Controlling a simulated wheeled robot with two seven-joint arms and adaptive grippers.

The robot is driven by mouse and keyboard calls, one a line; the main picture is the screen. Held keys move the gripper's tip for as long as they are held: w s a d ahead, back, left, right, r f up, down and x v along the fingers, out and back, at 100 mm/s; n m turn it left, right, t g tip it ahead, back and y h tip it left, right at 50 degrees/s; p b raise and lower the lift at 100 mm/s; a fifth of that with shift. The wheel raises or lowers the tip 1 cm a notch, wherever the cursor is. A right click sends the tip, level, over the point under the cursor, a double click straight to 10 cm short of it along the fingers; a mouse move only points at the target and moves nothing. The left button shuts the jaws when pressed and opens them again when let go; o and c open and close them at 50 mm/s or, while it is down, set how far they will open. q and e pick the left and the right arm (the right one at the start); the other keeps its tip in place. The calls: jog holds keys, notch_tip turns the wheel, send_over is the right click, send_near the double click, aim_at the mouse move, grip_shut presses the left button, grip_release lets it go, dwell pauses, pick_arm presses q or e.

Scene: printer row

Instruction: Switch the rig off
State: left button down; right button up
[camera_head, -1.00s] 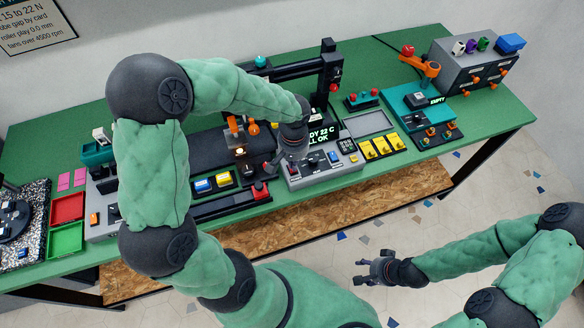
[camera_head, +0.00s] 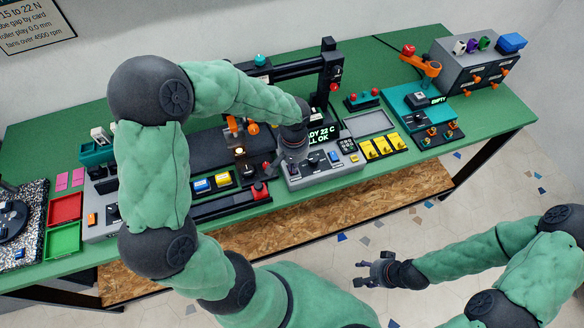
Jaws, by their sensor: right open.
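The rig stands along the green table, with a grey control box (camera_head: 326,172) at its front middle. The box has a lit display (camera_head: 322,134) with green text partly reading "DY 22 C" and "LL OK", plus small knobs and buttons. My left gripper (camera_head: 284,164) is over the left part of this box, pointing down. Its fingers are small and dark against the panel, so I cannot tell their opening or whether they touch. My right gripper (camera_head: 364,274) is open and empty, out over the floor in front of the table.
Yellow blocks (camera_head: 384,146) lie right of the box. A teal unit with a display (camera_head: 415,108) and a grey box with orange levers (camera_head: 478,72) stand further right. Red (camera_head: 66,208) and green trays (camera_head: 62,240) are at left. My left arm hides part of the table.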

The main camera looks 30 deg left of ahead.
pick_arm(q)
jog(key=shift+f, duration=0.15)
jog(key=shift+r, duration=0.2)
jog(key=shift+r+p, duration=2.5)
jog(key=shift+r, duration=0.9)
jog(key=shift+f, duration=0.1)
